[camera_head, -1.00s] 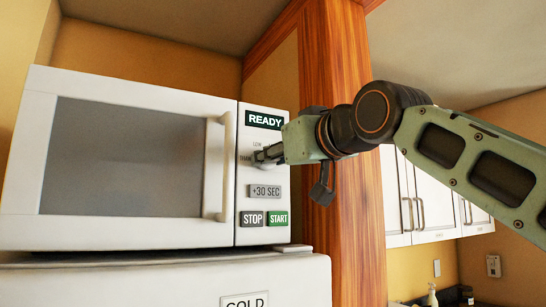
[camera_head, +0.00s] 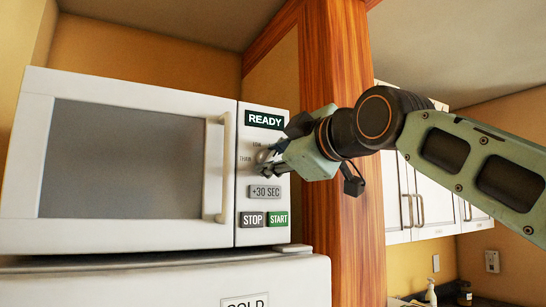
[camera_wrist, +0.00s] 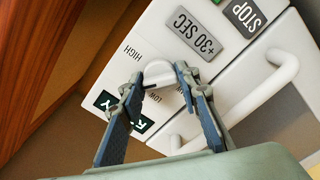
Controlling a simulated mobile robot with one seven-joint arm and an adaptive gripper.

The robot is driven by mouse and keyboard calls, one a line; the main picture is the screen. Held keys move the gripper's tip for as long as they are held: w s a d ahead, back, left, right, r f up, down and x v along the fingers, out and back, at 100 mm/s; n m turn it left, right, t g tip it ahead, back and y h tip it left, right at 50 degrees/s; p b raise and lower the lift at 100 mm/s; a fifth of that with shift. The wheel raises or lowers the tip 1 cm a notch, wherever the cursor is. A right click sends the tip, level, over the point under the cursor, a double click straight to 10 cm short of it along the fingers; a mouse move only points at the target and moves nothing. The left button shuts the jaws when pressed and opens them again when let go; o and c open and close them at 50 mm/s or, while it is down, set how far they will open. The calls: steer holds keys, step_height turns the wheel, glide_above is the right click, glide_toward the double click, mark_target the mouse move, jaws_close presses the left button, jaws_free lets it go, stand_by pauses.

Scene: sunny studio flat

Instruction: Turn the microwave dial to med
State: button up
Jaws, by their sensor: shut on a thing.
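The white microwave (camera_head: 130,165) stands with its door shut and a control panel on its right side. Its pale round dial (camera_wrist: 159,72) sits between my fingertips in the wrist view, with HIGH and LOW printed around it. A dark mark shows on the dial's edge near LOW; the MED label cannot be made out. My gripper (camera_head: 268,160) is shut on the dial, with one finger on each side, and largely hides it in the head view. The panel's display (camera_head: 264,119) reads READY.
Below the dial are the +30 SEC button (camera_head: 265,192), the STOP button (camera_head: 251,219) and the START button (camera_head: 278,219). The door handle (camera_head: 223,165) is close to the left of the panel. A wooden post (camera_head: 343,240) stands just right of the microwave.

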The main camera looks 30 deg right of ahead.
steer(key=shift+n, duration=0.5)
steer(key=o, duration=1.2)
steer(key=shift+c, duration=0.2)
steer(key=s, duration=1.2)
steer(key=shift+d, duration=0.2)
